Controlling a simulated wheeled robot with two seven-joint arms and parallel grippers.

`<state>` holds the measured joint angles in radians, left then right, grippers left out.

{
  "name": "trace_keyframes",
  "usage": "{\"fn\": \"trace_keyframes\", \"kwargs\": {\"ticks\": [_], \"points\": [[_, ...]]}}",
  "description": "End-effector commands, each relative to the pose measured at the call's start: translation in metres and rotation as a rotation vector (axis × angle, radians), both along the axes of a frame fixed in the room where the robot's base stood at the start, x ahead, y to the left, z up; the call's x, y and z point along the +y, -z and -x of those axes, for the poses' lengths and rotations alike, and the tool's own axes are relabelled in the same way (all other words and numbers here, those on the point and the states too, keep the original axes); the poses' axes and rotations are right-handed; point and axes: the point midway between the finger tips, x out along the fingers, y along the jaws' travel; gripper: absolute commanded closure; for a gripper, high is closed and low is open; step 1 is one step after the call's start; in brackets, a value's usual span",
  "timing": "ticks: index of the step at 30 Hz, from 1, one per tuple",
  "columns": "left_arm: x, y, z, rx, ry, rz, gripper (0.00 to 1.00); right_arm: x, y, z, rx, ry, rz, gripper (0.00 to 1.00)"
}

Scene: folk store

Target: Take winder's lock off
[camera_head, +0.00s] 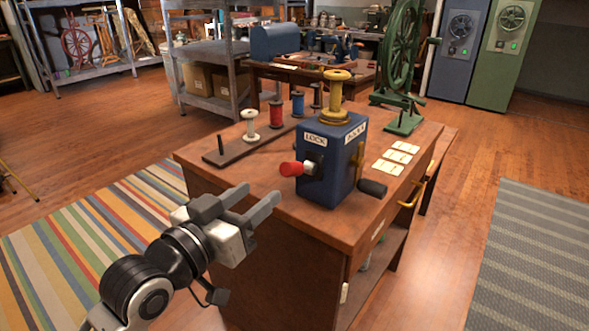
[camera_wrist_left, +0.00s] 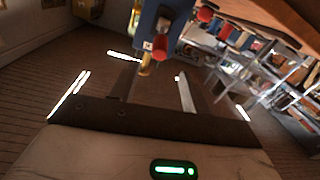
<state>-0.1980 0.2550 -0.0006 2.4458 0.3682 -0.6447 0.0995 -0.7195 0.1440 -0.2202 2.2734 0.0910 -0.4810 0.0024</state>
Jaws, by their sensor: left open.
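The winder (camera_head: 333,185) is a dark blue box on the wooden bench, with a yellow spool (camera_head: 336,100) upright on top. Its front face has a white label (camera_head: 314,139) reading LOCK. Below the label, a lever with a red grip (camera_head: 291,169) sticks out to the left. A black crank handle (camera_head: 372,188) sticks out at the right side. My left gripper (camera_head: 258,197) is open and empty, in front of the bench and lower left of the red grip, apart from it. The left wrist view shows the blue winder (camera_wrist_left: 147,25) and a red knob (camera_wrist_left: 160,43) beyond the fingers. My right gripper is not in view.
Metal shelves stand behind. The bench's front left corner is clear.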

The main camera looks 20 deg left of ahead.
Motion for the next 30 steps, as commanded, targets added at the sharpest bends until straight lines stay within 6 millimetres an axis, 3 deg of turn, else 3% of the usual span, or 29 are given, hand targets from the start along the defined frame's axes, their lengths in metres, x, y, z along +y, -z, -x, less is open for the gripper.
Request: {"fn": "trace_keyframes", "kwargs": {"ticks": [9, 15, 21, 30], "points": [[-0.021, -0.003, -0.069, -0.001, 0.002, 0.000, 0.53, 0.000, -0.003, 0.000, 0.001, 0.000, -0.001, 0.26], [-0.029, -0.002, -0.100, 0.001, 0.000, -0.001, 0.53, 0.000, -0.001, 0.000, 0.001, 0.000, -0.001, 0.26], [-0.033, -0.002, -0.113, 0.001, 0.001, -0.001, 0.53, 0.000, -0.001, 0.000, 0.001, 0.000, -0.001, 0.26], [-0.033, -0.002, -0.115, 0.001, 0.001, -0.002, 0.56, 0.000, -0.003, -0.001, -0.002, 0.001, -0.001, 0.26]]}}
